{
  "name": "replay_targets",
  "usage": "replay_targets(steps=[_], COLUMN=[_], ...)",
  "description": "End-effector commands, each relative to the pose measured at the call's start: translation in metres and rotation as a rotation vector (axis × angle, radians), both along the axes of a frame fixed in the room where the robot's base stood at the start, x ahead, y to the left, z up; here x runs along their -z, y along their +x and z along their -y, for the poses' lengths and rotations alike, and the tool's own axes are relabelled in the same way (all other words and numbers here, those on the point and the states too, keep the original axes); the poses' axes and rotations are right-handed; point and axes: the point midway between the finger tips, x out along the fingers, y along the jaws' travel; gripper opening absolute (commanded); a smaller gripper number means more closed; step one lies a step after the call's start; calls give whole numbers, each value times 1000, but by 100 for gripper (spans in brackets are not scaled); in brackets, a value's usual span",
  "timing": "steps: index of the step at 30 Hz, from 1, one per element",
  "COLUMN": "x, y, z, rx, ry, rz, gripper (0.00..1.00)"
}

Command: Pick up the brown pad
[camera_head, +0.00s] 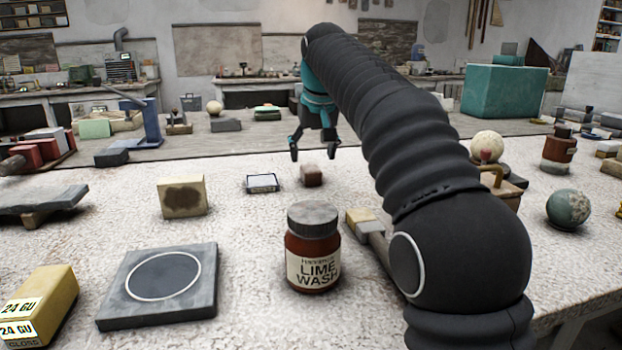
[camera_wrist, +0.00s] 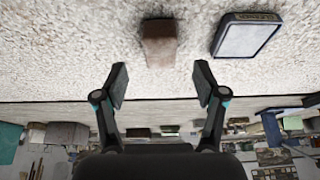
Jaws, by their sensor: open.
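The brown pad (camera_head: 312,175) is a small brown block lying on the speckled white tabletop, near the middle of the head view. My gripper (camera_head: 313,153) hangs above and seemingly behind it, fingers spread and empty. In the wrist view the brown pad (camera_wrist: 159,43) lies at the top centre, beyond the fingertips and roughly in line with the gap of my gripper (camera_wrist: 162,80). The fingers do not touch it. No part of the pad is covered by my gripper in the wrist view.
A small dark-framed tile (camera_head: 263,183) lies close beside the pad; it also shows in the wrist view (camera_wrist: 247,36). A stained cream block (camera_head: 182,197) stands farther left. A lime wash jar (camera_head: 313,247) and a yellow-ended tool (camera_head: 362,222) are nearer. Spheres (camera_head: 568,208) sit right.

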Motion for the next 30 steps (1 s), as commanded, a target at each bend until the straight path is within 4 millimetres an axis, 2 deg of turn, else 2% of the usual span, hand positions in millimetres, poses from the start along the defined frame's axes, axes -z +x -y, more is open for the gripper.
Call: replay_targets(steps=[7, 15, 23, 24, 30], x=[13, 47, 51, 51, 50], y=[4, 19, 21, 21, 21], z=[-3, -7, -7, -7, -7], rx=[-3, -3, -3, -3, -3], ry=[-1, -1, 0, 0, 0], rz=[-2, -2, 0, 0, 0], gripper=[71, 71, 71, 68, 21])
